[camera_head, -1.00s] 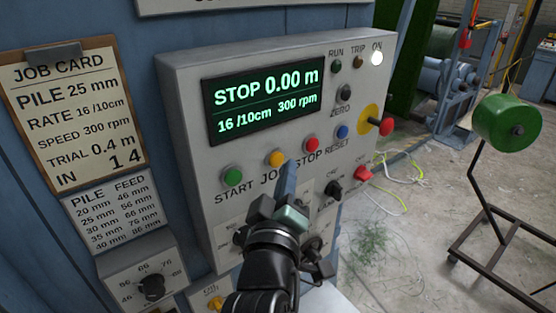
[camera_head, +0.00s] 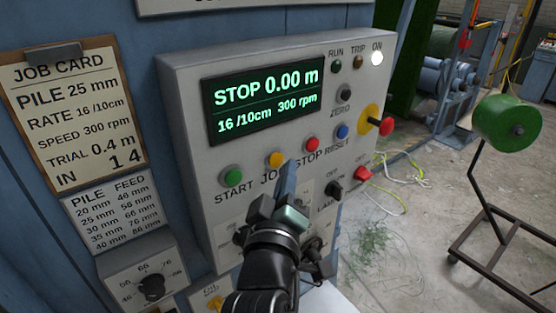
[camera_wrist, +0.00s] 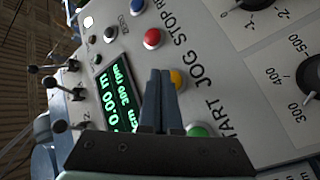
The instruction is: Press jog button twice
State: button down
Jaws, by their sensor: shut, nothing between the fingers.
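The yellow jog button (camera_head: 275,160) is in the row on the grey control panel, between the green start button (camera_head: 232,176) and the red stop button (camera_head: 311,144). My gripper (camera_head: 287,170) is shut and empty, its fingertips in front of the panel just right of and below the jog button in the head view. In the wrist view the shut fingers (camera_wrist: 160,78) partly cover the jog button (camera_wrist: 177,77), which shows beside their tips. I cannot tell whether they touch the panel. The display (camera_head: 265,100) reads STOP 0.00 m, 16 /10cm, 300 rpm.
The blue reset button (camera_head: 342,131) and a red emergency knob on a yellow disc (camera_head: 370,120) are to the right. The ON lamp (camera_head: 377,58) is lit white. A job card (camera_head: 75,120) hangs at left. A green roller stand (camera_head: 505,120) stands on the floor at right.

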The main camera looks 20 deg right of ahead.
jog(key=shift+w, duration=0.1)
jog(key=shift+w+a, duration=0.15)
jog(key=shift+w, duration=0.15)
jog(key=shift+w+a+b, duration=0.2)
jog(key=shift+w+b, duration=0.1)
jog(key=shift+w, duration=0.2)
dwell(0.7)
jog(key=shift+s, duration=0.1)
jog(key=shift+s+d+p, duration=0.3)
jog(key=shift+s+p, duration=0.05)
jog(key=shift+s, duration=0.45)
jog(key=shift+s+d+p, duration=0.3)
jog(key=shift+s, duration=0.5)
jog(key=shift+s+d+p, duration=0.3)
jog(key=shift+s+p, duration=0.05)
jog(key=shift+s, duration=0.45)
jog(key=shift+s+d+p, duration=0.3)
jog(key=shift+s, duration=0.5)
